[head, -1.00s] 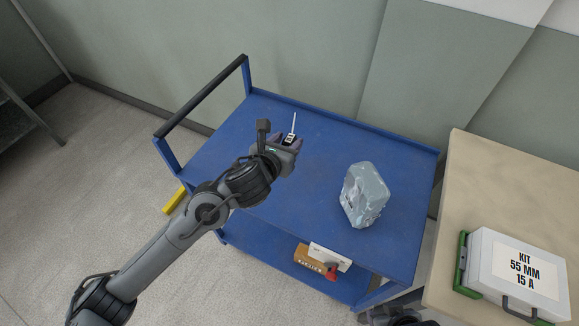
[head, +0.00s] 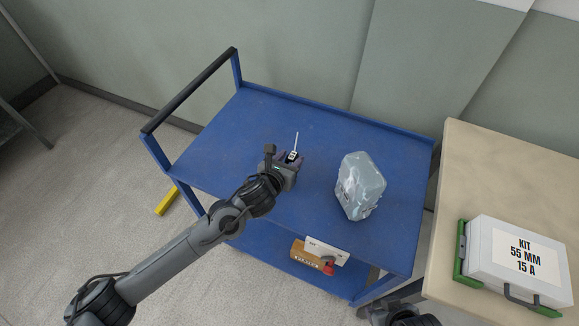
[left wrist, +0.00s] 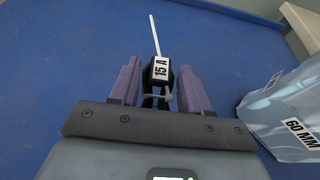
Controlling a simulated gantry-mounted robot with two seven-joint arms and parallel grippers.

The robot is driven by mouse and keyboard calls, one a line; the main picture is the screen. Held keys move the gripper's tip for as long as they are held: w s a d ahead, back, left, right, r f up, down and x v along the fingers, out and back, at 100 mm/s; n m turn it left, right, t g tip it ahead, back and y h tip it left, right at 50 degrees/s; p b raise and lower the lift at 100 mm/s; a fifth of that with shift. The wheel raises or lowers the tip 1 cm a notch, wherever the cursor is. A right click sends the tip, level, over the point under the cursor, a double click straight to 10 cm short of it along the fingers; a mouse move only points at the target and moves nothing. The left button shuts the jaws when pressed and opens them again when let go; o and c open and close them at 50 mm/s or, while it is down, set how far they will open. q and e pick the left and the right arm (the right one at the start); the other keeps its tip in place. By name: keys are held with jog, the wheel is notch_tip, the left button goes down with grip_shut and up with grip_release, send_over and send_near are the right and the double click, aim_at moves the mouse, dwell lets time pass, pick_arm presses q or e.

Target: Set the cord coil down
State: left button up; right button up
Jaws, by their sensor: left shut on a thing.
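The cord coil (left wrist: 158,82) is a small black bundle with a white 15 A label and a thin white tie sticking up. My left gripper (head: 289,158) is shut on it, with a purple finger on each side in the left wrist view. The coil also shows between the fingers in the head view (head: 293,156). They are over the blue cart top (head: 265,120), left of the wrapped package. Whether the coil touches the surface I cannot tell. My right gripper's fingers do not show; only a dark part of my arm is at the bottom edge.
A plastic-wrapped package (head: 360,187) stands on the cart, close to the right; its label reads 60 MM in the left wrist view (left wrist: 300,133). The cart's handle (head: 190,90) is at left. A kit case (head: 515,262) sits on the beige table (head: 490,170). The cart's back is clear.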

pick_arm(q)
jog(key=shift+f, duration=1.45)
jog(key=shift+f+b, duration=0.1)
jog(key=shift+b, duration=0.25)
jog(key=shift+f, duration=0.15)
jog(key=o, duration=1.2)
